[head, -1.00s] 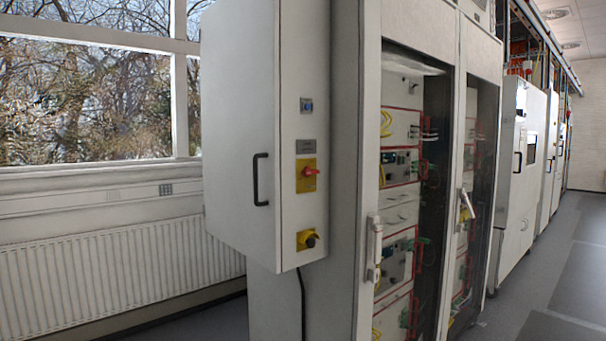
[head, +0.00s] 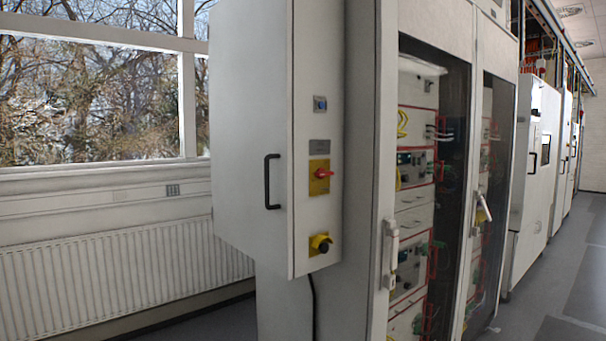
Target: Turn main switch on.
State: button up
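The main switch (head: 324,173) is a red handle on a yellow square plate, on the narrow side face of a white control box (head: 250,130). The red handle lies roughly horizontal. Above it are a grey label plate (head: 320,147) and a small blue button or indicator (head: 320,104). Below it is a dark round knob on a yellow plate (head: 320,244). My gripper is not in view.
The control box has a black handle (head: 272,181) and is fixed to a tall cabinet with glass doors (head: 436,180). A radiator (head: 120,270) and window are at left. Open grey floor (head: 560,290) runs along the right.

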aim_at(321, 173)
jog(key=i, duration=0.85)
jog(key=z, duration=0.05)
